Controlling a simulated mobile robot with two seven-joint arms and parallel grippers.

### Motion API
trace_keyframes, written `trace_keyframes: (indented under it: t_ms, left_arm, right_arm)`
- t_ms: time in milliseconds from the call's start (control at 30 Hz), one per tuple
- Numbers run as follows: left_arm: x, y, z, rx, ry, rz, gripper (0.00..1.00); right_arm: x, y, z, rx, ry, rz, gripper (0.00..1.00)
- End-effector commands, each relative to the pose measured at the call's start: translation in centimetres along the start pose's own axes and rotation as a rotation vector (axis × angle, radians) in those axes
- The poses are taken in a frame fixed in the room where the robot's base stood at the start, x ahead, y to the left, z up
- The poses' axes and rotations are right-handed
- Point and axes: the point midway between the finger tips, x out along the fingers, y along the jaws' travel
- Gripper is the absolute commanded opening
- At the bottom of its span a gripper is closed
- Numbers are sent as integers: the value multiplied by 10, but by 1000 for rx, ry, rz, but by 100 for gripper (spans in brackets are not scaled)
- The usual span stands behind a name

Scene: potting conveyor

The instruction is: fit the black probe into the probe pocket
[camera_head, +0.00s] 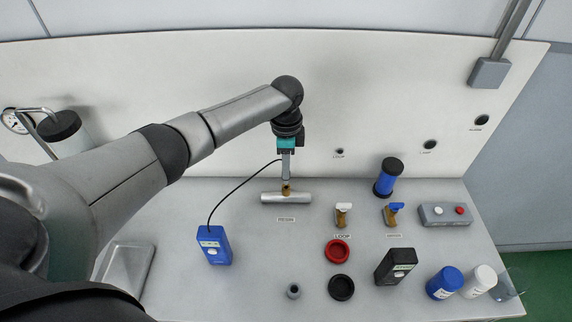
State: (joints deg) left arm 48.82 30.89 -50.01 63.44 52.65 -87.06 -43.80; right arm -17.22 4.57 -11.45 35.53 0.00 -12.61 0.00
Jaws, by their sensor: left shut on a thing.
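My left gripper (286,172) points straight down, shut on the black probe, which is mostly hidden by the fingers. A thin black cable (236,189) runs from a blue handheld meter (214,246) up to the gripper. Directly below the fingers, a short brass fitting (286,189) stands on a horizontal silver pipe (299,198); it looks like the probe pocket. The fingers are just above or at the fitting; I cannot tell whether the probe tip is inside. My right gripper is not in view.
Two brass valves, one white-handled (343,214) and one blue-handled (393,213), stand right of the pipe. A blue-black cylinder (388,178), red ring (337,251), black ring (341,288), black meter (396,267) and bottles stand rightward. The bench between blue meter and pipe is clear.

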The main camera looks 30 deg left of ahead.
Motion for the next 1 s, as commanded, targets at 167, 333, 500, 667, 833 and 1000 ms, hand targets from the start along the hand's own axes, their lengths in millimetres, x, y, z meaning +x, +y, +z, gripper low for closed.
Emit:
trace_keyframes:
  t_ms: [167,333,500,667,833,1000]
  left_arm:
    - [-1,0,0,0,0,1,0]
    - [-1,0,-1,0,1,1,0]
    - [0,0,-1,0,1,0,0]
    - [0,0,-1,0,0,0,0]
    - [4,0,-1,0,1,0,0]
    - [8,0,-1,0,1,0,0]
  right_arm:
    - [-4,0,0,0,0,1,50]
    - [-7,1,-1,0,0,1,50]
    - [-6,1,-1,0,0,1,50]
    - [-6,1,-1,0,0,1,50]
    - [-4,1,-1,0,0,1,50]
    - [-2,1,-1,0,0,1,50]
